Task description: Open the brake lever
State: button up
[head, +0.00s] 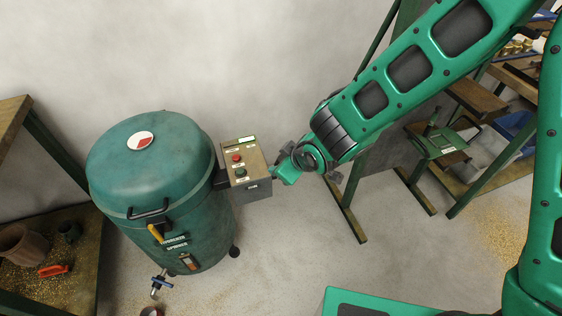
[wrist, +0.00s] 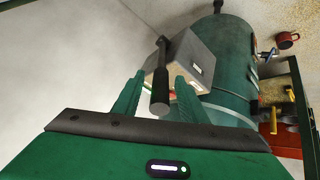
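A dark lever with a thick round grip (wrist: 160,88), apparently the brake lever, extends from beside the control box (wrist: 197,66) in the wrist view. My gripper (wrist: 158,95) is open, with one green finger on each side of the grip; I cannot tell whether either finger touches it. In the head view my gripper (head: 282,172) is at the right side of the control box (head: 245,168), and the lever is hidden there.
A yellow handle (head: 156,234) and labels are on the drum's front. A shelf with a brown pot (head: 22,243) stands at the left. A blue-handled valve (head: 158,283) is low in front. Green-framed benches (head: 437,142) stand at the right. The floor (head: 300,262) between is open.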

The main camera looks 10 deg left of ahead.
jog(key=v, duration=1)
jog(key=shift+d+r, duration=0.2)
dwell(0.3)
